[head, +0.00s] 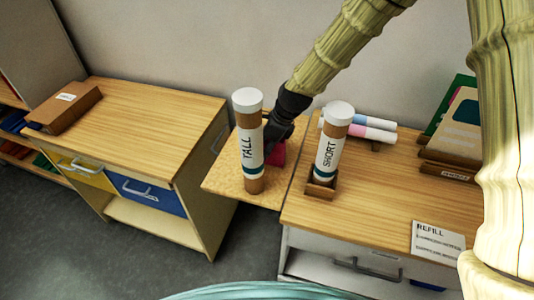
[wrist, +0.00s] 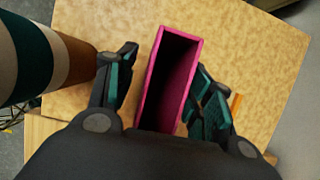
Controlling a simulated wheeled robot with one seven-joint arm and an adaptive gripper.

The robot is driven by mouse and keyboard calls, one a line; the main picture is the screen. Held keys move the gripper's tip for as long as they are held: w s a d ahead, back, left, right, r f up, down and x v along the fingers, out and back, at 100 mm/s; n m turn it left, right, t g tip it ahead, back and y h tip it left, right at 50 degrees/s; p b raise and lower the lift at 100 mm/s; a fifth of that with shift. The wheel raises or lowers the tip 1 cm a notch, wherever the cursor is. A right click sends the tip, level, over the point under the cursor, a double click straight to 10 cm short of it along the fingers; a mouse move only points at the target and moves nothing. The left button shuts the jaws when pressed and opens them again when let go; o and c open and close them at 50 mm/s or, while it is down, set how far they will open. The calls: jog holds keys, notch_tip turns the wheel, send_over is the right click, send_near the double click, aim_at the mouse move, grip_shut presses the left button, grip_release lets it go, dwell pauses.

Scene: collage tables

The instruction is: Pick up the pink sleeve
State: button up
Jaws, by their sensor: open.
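The pink sleeve (wrist: 148,85) is a hollow, open-topped rectangular box shape. In the wrist view it stands on a speckled tan board between the two fingers of my gripper (wrist: 166,88). The fingers are open on either side of it, with a gap at the left finger; the right finger is close to it, and I cannot tell whether it touches. In the head view, a small part of the pink sleeve (head: 278,155) shows behind the TALL tube (head: 250,145), below my dark gripper (head: 275,132).
The TALL tube stands just left of my gripper; its side also fills the wrist view's left edge (wrist: 50,60). The SHORT tube (head: 329,150) stands in a wooden holder on the right table (head: 380,195). Rolled tubes (head: 370,132) lie behind it. The left cabinet top (head: 150,120) is mostly clear.

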jog(key=shift+c, duration=0.2)
jog(key=c, duration=1.1)
jog(key=shift+r, duration=0.1)
